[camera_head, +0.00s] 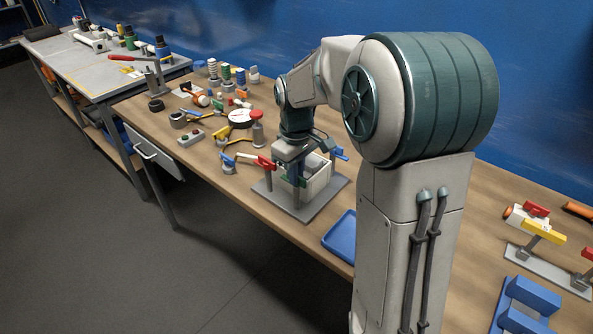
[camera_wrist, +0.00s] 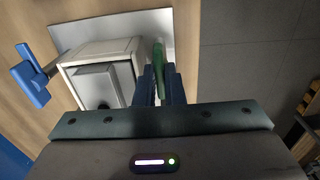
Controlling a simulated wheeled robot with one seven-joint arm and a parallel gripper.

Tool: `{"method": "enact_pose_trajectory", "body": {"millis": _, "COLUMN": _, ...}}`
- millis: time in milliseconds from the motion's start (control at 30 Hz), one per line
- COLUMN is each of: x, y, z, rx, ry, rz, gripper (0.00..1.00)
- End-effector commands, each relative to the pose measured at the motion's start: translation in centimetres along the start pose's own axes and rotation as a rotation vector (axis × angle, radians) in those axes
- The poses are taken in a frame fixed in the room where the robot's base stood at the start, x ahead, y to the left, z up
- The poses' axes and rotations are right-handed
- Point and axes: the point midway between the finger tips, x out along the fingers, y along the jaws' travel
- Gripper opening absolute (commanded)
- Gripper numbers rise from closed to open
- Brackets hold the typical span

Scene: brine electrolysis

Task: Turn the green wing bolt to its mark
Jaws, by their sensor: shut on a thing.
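The green wing bolt (camera_wrist: 158,60) shows in the wrist view as a narrow green strip, at the side of a pale box (camera_wrist: 78,61). My gripper (camera_wrist: 160,80) is shut on it, with one dark blue finger on each side. In the head view my gripper (camera_head: 292,150) points down over the box (camera_head: 318,180), and a small green part of the wing bolt (camera_head: 301,182) shows at the box's near side. The bolt's mark cannot be made out in either view.
The box stands on a grey plate (camera_head: 323,202) on the wooden bench. A blue handle (camera_wrist: 31,76) sticks out on its other side, and a red handle (camera_head: 258,161) is close to its left. A blue tray (camera_head: 341,236) lies in front. Several tools crowd the bench to the left.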

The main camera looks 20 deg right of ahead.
Motion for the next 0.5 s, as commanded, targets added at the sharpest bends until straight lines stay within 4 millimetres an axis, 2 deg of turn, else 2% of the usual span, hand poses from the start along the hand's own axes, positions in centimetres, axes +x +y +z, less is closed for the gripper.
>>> {"method": "enact_pose_trajectory", "body": {"millis": 500, "x": -0.13, "y": 0.02, "z": -0.10, "rx": -0.035, "ry": 0.004, "rz": 0.003, "gripper": 0.00}}
